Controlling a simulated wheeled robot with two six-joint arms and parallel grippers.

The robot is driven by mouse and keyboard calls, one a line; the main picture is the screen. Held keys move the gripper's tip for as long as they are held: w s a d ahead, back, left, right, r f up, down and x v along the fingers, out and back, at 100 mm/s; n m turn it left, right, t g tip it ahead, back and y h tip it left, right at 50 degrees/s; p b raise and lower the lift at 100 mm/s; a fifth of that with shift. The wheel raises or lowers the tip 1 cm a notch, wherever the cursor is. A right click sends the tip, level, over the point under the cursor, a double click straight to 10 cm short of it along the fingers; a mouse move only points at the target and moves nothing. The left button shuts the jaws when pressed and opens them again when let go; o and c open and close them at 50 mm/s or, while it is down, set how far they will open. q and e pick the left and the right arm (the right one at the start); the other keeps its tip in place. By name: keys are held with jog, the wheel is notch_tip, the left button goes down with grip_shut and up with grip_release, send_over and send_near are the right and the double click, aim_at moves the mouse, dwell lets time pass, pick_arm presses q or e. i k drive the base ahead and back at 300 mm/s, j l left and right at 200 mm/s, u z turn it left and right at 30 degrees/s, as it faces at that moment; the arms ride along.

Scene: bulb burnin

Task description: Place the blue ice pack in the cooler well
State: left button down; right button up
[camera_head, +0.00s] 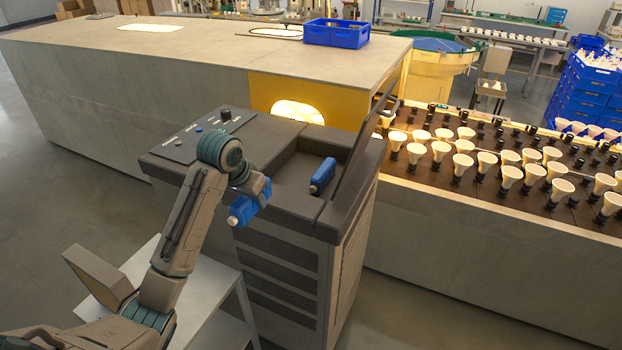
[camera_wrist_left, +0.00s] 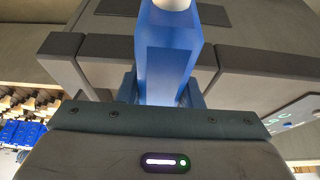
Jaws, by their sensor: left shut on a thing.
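My left gripper (camera_head: 254,190) is shut on a blue ice pack (camera_head: 243,211) with a pale cap. It holds the pack in the air by the front left edge of the cooler. In the left wrist view the ice pack (camera_wrist_left: 167,58) sits between both fingers, its white cap at the top edge. The cooler (camera_head: 290,222) is a dark grey cabinet with a sunken well (camera_head: 290,178) in its top. My right gripper is not in view.
The cooler's dark lid (camera_head: 362,140) stands open along the right side of the well. A control panel (camera_head: 205,133) with a knob lies at the top's left. A rack of bulbs (camera_head: 490,165) is to the right. A pale stand (camera_head: 215,298) is below my left arm.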

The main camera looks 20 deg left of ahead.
aim_at(299, 177)
jog(key=i, duration=0.95)
